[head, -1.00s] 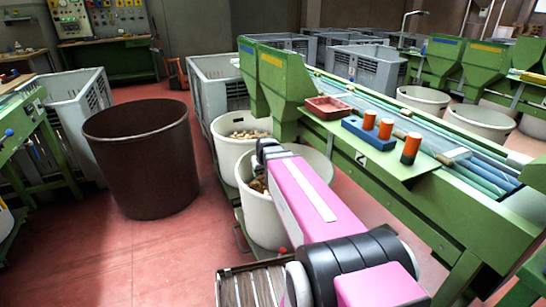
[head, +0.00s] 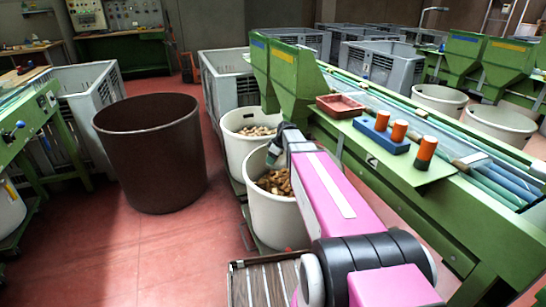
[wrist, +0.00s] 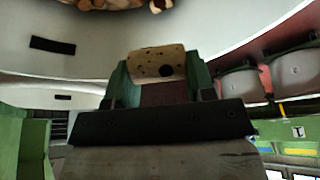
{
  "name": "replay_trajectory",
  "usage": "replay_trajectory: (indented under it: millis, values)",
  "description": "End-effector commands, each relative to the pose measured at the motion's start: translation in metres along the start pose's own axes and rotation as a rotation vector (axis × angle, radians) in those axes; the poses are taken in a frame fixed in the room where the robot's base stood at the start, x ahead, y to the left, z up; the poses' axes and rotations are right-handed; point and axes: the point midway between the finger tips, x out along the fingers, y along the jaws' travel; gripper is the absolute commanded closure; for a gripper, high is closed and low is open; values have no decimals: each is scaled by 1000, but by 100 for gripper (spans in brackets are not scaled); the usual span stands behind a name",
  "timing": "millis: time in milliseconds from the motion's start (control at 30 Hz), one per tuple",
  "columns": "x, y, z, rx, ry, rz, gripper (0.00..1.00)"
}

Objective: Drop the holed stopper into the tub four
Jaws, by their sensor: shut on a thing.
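The holed stopper (wrist: 158,65) is a tan cork with dark pits and one large dark hole. My gripper (wrist: 160,78) is shut on it; its green fingers are on either side in the wrist view. In the head view my gripper (head: 274,158) is over the near white tub (head: 272,220), by its rim, and the stopper cannot be made out there. That tub holds many corks (head: 277,182). A second white tub (head: 236,155) with corks stands behind it. I cannot read a number on either tub.
A large brown bin (head: 152,165) stands on the red floor to the left. The green bench (head: 400,180) runs along the right, with a red tray (head: 334,106) and a blue block with orange-topped cylinders (head: 381,136). Grey crates stand behind. Floor between bin and tubs is clear.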

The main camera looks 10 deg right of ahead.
Motion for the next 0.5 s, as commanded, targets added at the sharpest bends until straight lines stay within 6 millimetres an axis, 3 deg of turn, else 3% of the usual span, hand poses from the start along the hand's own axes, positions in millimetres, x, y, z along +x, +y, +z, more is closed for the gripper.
replay_trajectory:
  millis: [300, 500]
  values:
    - [33, 0, 13, 1, -1, 0, 72]
    - [42, 0, 17, 1, 0, 1, 72]
